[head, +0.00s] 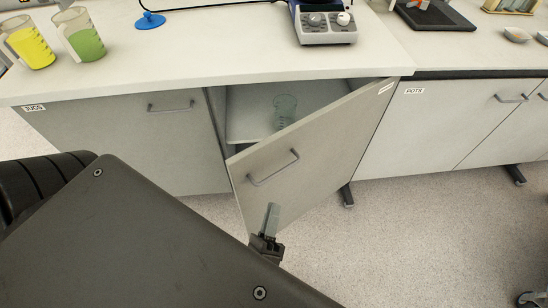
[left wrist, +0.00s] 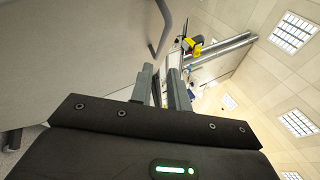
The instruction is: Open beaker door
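The grey beaker cabinet door (head: 325,135) stands partly open, swung out toward me with its hinge side at the right. Its bar handle (head: 273,168) is near the free left edge. A clear beaker (head: 285,108) shows on the shelf inside, partly hidden by the door. My left gripper (head: 271,218) is in front of the door's lower left part, below the handle and off it. In the left wrist view its two fingers (left wrist: 161,78) are apart with nothing between them. The door (left wrist: 75,50) and handle (left wrist: 160,30) lie on the left there. My right gripper is not in view.
The white counter (head: 200,55) overhangs the cabinets. Yellow (head: 30,48) and green (head: 85,42) juice beakers stand at its left, and a blue-grey device (head: 326,25) at the back. A closed cabinet (head: 130,150) is left of the opening.

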